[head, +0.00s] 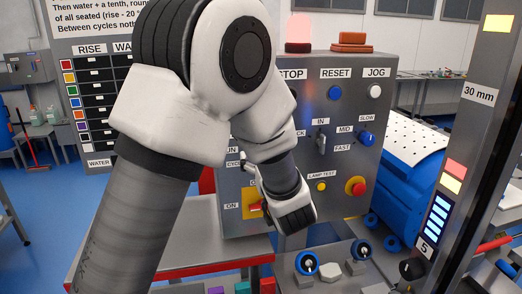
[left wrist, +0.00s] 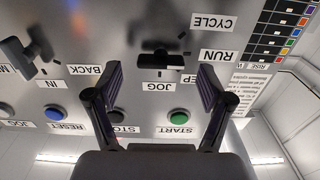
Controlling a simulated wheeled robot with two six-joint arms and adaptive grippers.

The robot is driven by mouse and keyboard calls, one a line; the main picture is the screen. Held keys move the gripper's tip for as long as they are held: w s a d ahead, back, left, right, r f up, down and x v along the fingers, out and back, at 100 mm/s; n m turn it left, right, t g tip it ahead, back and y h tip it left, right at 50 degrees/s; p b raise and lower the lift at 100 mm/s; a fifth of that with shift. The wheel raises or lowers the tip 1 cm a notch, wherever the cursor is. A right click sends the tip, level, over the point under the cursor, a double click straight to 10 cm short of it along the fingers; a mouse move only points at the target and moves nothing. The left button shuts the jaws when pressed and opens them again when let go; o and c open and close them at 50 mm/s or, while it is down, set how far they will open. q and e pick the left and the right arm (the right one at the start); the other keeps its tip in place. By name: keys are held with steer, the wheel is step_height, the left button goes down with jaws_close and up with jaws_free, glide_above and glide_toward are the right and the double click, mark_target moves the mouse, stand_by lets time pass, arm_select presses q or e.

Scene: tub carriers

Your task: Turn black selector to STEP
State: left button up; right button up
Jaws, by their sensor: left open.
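The black selector (left wrist: 160,61) shows in the left wrist view, which sees the panel upside down. Its dark bar lies roughly level in that picture. The labels CYCLE, RUN, JOG and a partly covered STEP (left wrist: 192,78) stand around it. My left gripper (left wrist: 155,85) is open, with a finger to each side of the selector's area; I cannot tell how far it is from the panel. In the head view my left arm hides the selector and the left fingertips. My right gripper is not in view.
The grey panel (head: 349,110) also has a lever (head: 321,140), a blue SLOW/MID/FAST knob (head: 366,138), a red knob on yellow (head: 355,186) and push buttons, including green START (left wrist: 178,117). A grey post (head: 455,150) stands to the right.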

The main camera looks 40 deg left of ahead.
arm_select(q)
steer(key=shift+x, duration=1.2)
steer(key=shift+s, duration=0.1)
steer(key=c, duration=1.2)
steer(key=shift+o, duration=0.2)
steer(key=shift+r+p, duration=0.1)
steer(key=shift+p, duration=0.2)
